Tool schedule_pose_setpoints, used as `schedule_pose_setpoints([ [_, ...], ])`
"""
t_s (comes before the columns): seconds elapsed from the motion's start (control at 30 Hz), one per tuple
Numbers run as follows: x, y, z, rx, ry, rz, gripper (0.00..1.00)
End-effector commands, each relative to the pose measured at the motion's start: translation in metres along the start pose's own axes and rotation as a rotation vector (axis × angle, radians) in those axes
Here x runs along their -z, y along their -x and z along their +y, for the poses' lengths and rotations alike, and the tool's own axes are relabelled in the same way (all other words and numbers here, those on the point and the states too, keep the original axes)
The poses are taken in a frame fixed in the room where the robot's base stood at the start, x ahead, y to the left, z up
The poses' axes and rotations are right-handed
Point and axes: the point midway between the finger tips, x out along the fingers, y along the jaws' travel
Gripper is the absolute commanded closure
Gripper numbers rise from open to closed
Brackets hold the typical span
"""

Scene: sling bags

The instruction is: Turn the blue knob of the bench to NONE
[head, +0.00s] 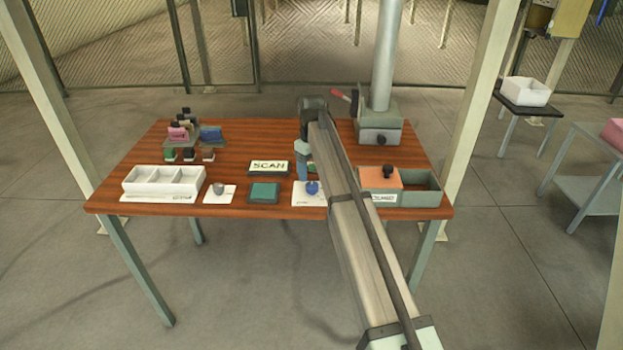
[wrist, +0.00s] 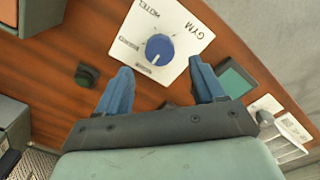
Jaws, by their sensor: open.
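The blue knob (head: 312,188) sits on a white dial plate (head: 299,200) near the front edge of the bench (head: 240,208). HOTEL and GYM read on the plate's far side; the labels nearer my gripper are too small to read surely. A faint pale mark shows on the knob's lower part. My gripper (wrist: 160,68) is open and empty, its blue fingers spread to either side below the knob, apart from it. In the head view my gripper (head: 302,172) is just behind the knob.
A green pad (head: 263,192) and a plate with a grey knob (head: 219,189) lie left of the dial. A white divided tray (head: 164,182) is farther left. A SCAN sign (head: 268,167) stands behind, and an orange-topped box and green bin (head: 424,197) stand right.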

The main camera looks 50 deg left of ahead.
Motion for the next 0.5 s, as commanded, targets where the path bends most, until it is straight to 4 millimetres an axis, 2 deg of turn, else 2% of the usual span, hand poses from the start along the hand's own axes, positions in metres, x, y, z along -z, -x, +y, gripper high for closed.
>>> schedule_pose_setpoints([
  [0.1, 0.001, 0.026, 0.001, -0.001, 0.000, 0.002, 0.31],
  [0.3, 0.001, 0.060, 0.001, -0.001, 0.000, 0.001, 0.31],
  [0.5, 0.001, 0.081, 0.001, -0.001, 0.000, 0.001, 0.31],
])
